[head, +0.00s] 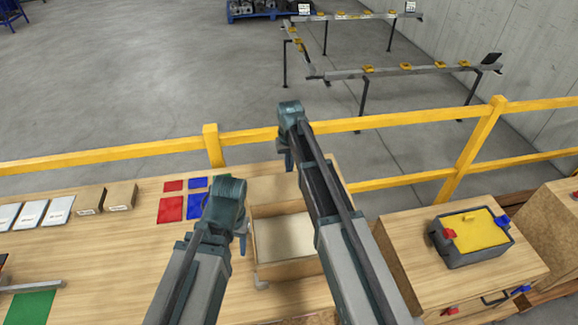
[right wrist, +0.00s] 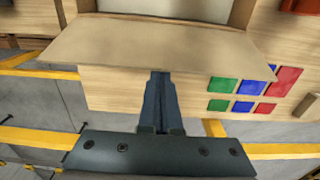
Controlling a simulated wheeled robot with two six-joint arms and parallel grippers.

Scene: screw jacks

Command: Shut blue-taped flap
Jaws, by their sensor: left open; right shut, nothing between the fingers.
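An open cardboard carton (head: 290,262) stands on the wooden table, between my arms in the head view. Its far flap (head: 268,188) is folded outward, and a wide brown flap (right wrist: 160,48) fills the upper middle of the right wrist view. I cannot make out blue tape on it. My right gripper (right wrist: 161,76) is shut and empty, with its fingertips at the flap's edge; I cannot tell whether they touch. My left gripper (head: 241,243) is open beside the carton's left side, mostly hidden by its own wrist. My right arm hides the carton's right side.
Red, blue and green squares (head: 171,209) lie left of the carton, with small boxes (head: 120,196) further left. A yellow rail (head: 350,124) runs behind the table. A grey box with a yellow top (head: 470,230) stands on a cabinet at right.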

